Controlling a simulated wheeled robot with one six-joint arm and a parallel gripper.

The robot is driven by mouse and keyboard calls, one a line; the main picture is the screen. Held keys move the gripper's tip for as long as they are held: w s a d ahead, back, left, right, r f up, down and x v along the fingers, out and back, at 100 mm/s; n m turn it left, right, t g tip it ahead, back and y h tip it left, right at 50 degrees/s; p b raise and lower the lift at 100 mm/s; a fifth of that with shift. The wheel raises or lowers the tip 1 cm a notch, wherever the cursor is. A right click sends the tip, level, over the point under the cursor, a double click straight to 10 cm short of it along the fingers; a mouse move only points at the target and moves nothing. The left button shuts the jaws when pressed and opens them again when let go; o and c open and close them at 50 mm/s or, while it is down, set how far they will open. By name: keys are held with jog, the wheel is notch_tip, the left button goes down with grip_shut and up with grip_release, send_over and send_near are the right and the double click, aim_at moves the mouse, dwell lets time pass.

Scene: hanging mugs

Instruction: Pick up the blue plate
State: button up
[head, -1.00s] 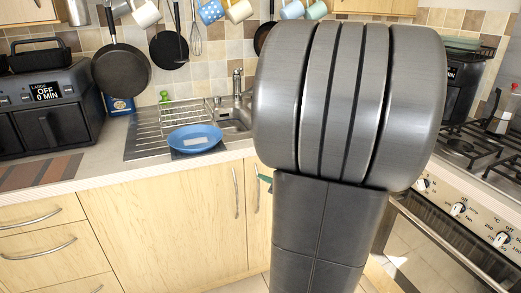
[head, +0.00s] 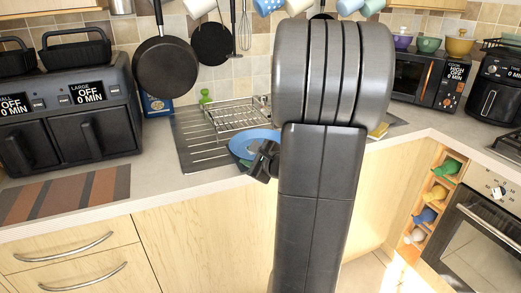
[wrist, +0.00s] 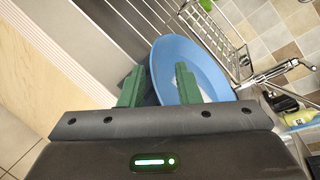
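The blue plate (head: 250,142) lies at the sink drainer in the head view, partly hidden behind my arm and gripper. In the wrist view the blue plate (wrist: 205,50) fills the upper middle, with a pale patch on its face. My gripper (head: 262,160) is at the plate's near edge in the head view. In the wrist view my gripper (wrist: 158,72) has its two green fingers apart. The right finger overlaps the plate's face and the left finger is outside its left rim, so the rim appears between them. I cannot tell whether either finger touches it.
A wire rack (head: 235,117) stands on the steel drainer (head: 188,142) behind the plate. The tap (wrist: 285,72) is to the plate's right in the wrist view. A black double-drawer fryer (head: 75,110) stands at left on the counter. Pans and mugs hang above.

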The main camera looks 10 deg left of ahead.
aim_at(242, 156)
jog(key=x, duration=0.4)
jog(key=shift+a+f, duration=0.1)
jog(key=shift+f, duration=0.1)
grip_shut()
jog(key=shift+r, duration=0.1)
